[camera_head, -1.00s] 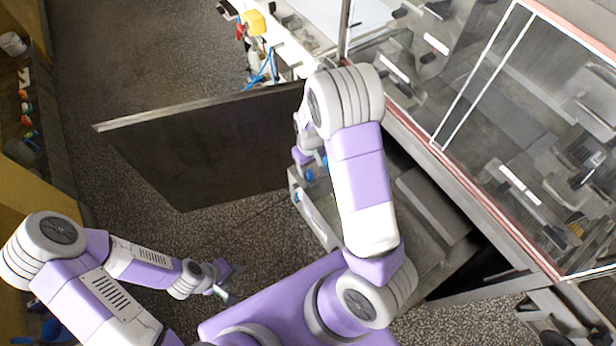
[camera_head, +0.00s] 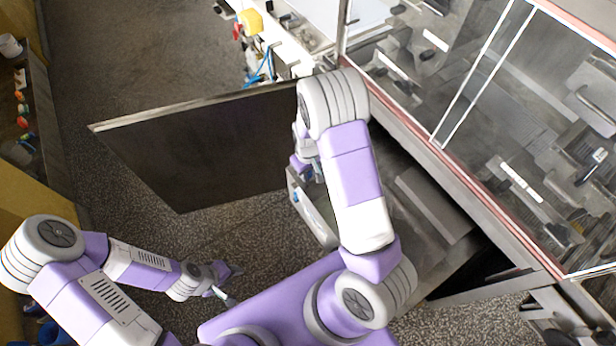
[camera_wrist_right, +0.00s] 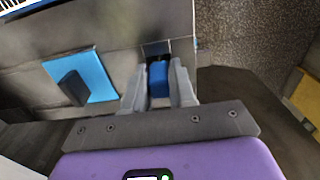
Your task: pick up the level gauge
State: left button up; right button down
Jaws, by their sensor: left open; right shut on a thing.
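My right gripper (camera_wrist_right: 158,88) is shut on a small blue block with a dark lower part, seen between the fingertips in the right wrist view; I take this block to be the level gauge (camera_wrist_right: 158,72). It is in front of a grey metal surface, and I cannot tell whether it touches it. In the head view my right gripper (camera_head: 312,176) is partly hidden under my right arm, beside the open machine housing. My left gripper (camera_head: 230,286) is open and empty above the floor at the lower left.
A light blue plate with a dark block (camera_wrist_right: 84,80) is left of the fingers. A large dark panel (camera_head: 200,145) stands left of my right arm. A glass-walled machine (camera_head: 530,110) fills the right. Speckled floor (camera_head: 150,60) is clear at the upper left.

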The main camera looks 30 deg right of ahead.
notch_tip(320, 180, up, 38)
jog(key=p, duration=2.1)
jog(key=shift+p, duration=0.35)
dwell(1.5)
